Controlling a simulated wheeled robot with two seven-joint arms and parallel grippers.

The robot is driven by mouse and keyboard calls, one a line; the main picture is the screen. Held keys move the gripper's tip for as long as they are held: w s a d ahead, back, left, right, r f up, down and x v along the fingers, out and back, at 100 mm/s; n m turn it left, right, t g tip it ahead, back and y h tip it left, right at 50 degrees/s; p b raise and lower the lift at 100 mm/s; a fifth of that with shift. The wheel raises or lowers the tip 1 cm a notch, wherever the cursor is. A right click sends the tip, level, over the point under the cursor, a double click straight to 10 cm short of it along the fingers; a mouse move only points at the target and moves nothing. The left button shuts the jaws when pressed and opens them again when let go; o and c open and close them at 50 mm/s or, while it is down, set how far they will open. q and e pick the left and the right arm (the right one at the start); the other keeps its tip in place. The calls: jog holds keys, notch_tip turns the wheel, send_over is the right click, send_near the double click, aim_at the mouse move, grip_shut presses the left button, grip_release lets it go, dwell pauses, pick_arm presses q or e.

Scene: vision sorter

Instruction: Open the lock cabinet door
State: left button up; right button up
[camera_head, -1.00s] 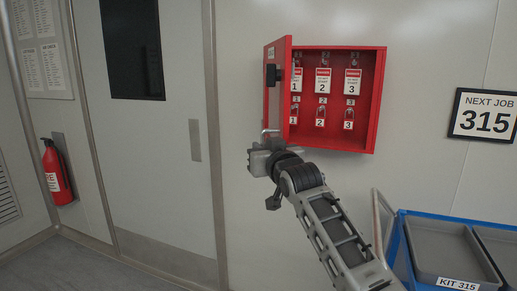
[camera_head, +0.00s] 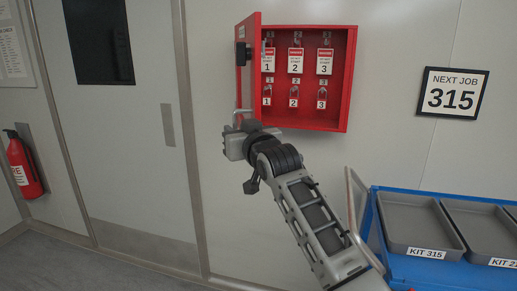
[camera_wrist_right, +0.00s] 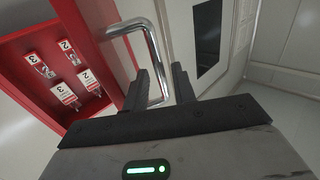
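The red lock cabinet (camera_head: 340,100) hangs on the wall, its door (camera_head: 246,75) swung open to the left and standing out from the wall. The chrome handle (camera_head: 240,113) is low on the door's outer face. My right gripper (camera_head: 231,144) is at this handle. In the right wrist view the bar of the handle (camera_wrist_right: 153,50) passes between the two fingers of my right gripper (camera_wrist_right: 160,82), one finger on each side. My left gripper is out of view.
Numbered padlocks (camera_head: 294,95) and tags hang inside the cabinet. A blue cart (camera_head: 400,268) with grey trays (camera_head: 425,228) stands at the lower right, close to my right forearm. A fire extinguisher (camera_head: 24,168) is at the far left. A sign (camera_head: 452,93) reads 315.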

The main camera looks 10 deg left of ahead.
jog(key=b+v, duration=0.2)
jog(key=v, duration=1.2)
jog(key=shift+b, duration=0.35)
jog(key=shift+s+a, duration=0.1)
